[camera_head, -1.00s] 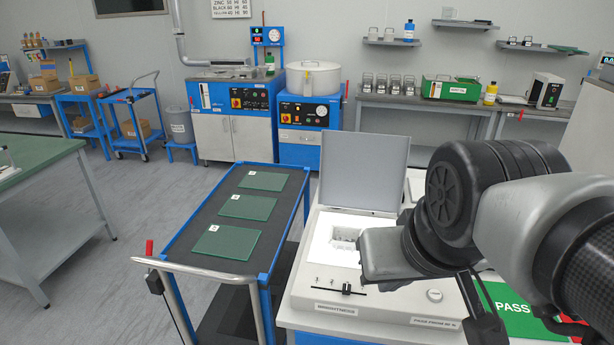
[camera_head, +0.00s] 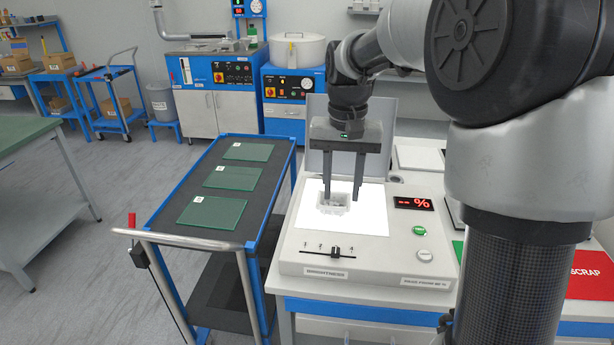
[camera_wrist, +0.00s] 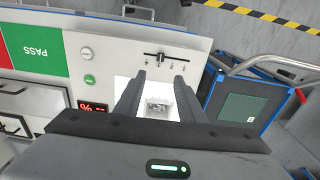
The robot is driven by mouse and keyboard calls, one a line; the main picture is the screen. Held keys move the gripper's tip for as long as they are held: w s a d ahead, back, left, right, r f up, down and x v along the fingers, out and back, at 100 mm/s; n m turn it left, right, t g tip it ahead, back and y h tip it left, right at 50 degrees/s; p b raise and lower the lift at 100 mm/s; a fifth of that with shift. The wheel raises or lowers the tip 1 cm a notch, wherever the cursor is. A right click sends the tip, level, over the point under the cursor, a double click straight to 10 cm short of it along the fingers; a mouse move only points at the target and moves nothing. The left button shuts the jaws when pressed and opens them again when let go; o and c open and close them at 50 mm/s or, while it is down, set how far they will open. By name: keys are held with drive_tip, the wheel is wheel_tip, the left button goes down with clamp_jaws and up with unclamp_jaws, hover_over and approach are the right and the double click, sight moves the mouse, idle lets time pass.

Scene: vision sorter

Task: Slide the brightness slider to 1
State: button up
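The brightness slider has a dark knob (camera_head: 336,252) on a thin horizontal track at the front of the white sorter panel (camera_head: 290,262). The knob stands near the middle of the track. Small tick marks lie behind it, too small to read. A BRIGHTNESS label (camera_head: 325,272) sits in front. My gripper (camera_head: 339,207) points down over the lit white area, behind the slider and apart from it. Its fingers are open with nothing held. The wrist view shows the slider knob (camera_wrist: 161,57) beyond the open fingertips (camera_wrist: 160,77).
A small white tray (camera_head: 345,211) with small pieces lies on the lit area by my fingertips. A red display (camera_head: 413,203) reads "-- %". A green button (camera_head: 419,230) and a white button (camera_head: 425,255) are to the right. A blue cart (camera_head: 170,235) stands left.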

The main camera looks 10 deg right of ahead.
sight(335, 250)
drive_tip(key=f+b, duration=0.1)
drive_tip(key=f, duration=0.5)
drive_tip(key=f+b, duration=0.1)
drive_tip(key=f, duration=0.5)
drive_tip(key=w+f+b, duration=0.1)
drive_tip(key=f, duration=0.5)
drive_tip(key=shift+f, duration=0.2)
drive_tip(key=shift+c, duration=0.4)
clamp_jaws()
